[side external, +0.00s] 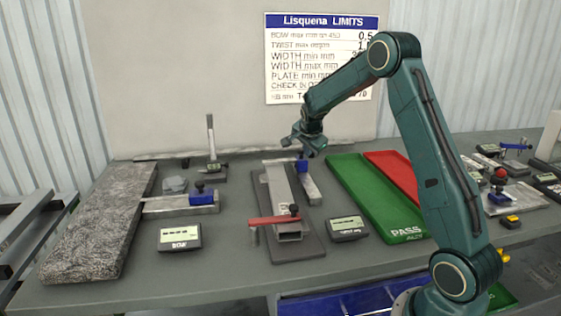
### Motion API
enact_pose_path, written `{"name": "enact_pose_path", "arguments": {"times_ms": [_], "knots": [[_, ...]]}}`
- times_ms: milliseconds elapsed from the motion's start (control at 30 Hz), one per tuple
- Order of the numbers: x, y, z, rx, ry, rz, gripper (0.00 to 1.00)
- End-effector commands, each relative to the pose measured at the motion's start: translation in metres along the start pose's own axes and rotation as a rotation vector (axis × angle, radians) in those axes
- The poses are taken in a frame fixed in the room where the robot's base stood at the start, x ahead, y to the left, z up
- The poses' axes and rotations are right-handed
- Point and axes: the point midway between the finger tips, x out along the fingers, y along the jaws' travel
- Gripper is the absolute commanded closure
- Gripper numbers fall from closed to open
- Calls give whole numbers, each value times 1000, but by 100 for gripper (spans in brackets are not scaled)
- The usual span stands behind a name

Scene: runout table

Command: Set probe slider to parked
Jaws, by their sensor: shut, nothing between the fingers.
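A blue slider block with a dark knob (203,192) sits on a grey rail at the left, its thin bar reaching toward the granite slab (95,225). A second blue slider block (302,165) sits on a grey rail (311,190) in the middle, partly behind my gripper. I cannot tell which block is the probe slider, and no parked mark is readable. My gripper (297,146) is shut and empty, just above the second block. I cannot tell whether it touches that block or its knob.
A metal channel on a dark plate (300,247) has a red clamp bar (274,220) across it. Displays (180,237) (347,228) stand nearby. Green (355,185) and red (390,168) trays lie right of centre. An upright gauge (212,145) stands at the back left. More fixtures are at the right.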

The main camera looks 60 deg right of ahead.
Motion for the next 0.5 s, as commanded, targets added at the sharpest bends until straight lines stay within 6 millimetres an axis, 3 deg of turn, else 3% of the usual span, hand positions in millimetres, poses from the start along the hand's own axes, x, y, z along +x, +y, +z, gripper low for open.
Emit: {"name": "enact_pose_path", "arguments": {"times_ms": [500], "knots": [[5,-5,-2,1,0,1,100]]}}
